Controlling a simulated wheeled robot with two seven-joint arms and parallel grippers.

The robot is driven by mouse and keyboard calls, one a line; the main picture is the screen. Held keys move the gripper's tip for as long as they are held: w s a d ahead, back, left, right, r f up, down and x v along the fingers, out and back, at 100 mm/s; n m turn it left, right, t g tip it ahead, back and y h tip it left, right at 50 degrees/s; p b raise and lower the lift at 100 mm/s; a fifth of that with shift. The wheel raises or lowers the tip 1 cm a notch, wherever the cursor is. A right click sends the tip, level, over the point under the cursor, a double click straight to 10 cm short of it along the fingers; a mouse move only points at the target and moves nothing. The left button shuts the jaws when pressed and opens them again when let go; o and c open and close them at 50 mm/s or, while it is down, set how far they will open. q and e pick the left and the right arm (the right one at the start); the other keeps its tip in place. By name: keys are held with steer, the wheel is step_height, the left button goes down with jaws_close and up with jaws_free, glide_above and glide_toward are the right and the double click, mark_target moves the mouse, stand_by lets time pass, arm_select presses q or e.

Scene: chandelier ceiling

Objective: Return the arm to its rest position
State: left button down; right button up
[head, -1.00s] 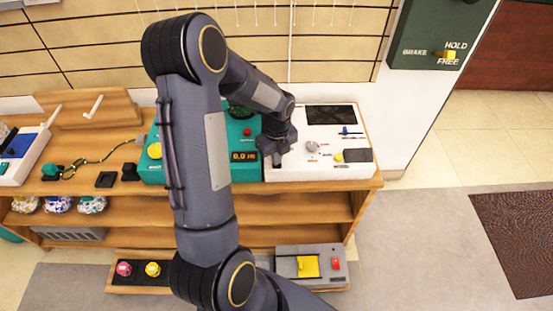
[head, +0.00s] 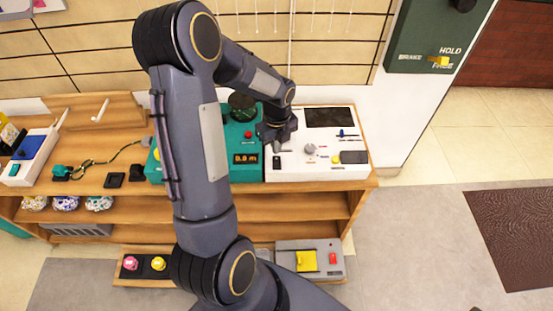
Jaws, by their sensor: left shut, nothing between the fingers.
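My left arm rises from the bottom middle of the head view, bends at the top and comes down to the right. Its left gripper (head: 277,146) is shut and empty. It hangs over the seam between the teal console and the white control panel, just behind a small black switch (head: 276,162). The arm hides part of the teal console (head: 240,174). My right gripper is not in view.
The white control panel (head: 317,172) carries a dark screen, a grey knob and small levers. Both consoles stand on a wooden bench (head: 190,188) with shelves below. A green brake box (head: 425,35) hangs at the upper right. Open floor (head: 420,240) lies to the right.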

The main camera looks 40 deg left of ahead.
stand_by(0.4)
arm_select(q)
steer(key=s+d+r+n+t+h+p, duration=0.1)
steer(key=s+d+r+n+t+h, duration=0.1)
steer(key=s+d+r+n, duration=0.5)
steer(key=s+d+r+n+t+h+p, duration=0.1)
steer(key=s+d+r+n+t+p, duration=0.1)
steer(key=s+d+r+n, duration=0.5)
steer(key=s+r+n+t, duration=0.1)
steer(key=s+r+n, duration=0.3)
steer(key=n, duration=0.5)
step_height(320, 180, up, 2)
steer(key=shift+s+d+n+t+h, duration=0.3)
steer(key=shift+s+d+h, duration=0.05)
steer(key=shift+d+h, duration=0.05)
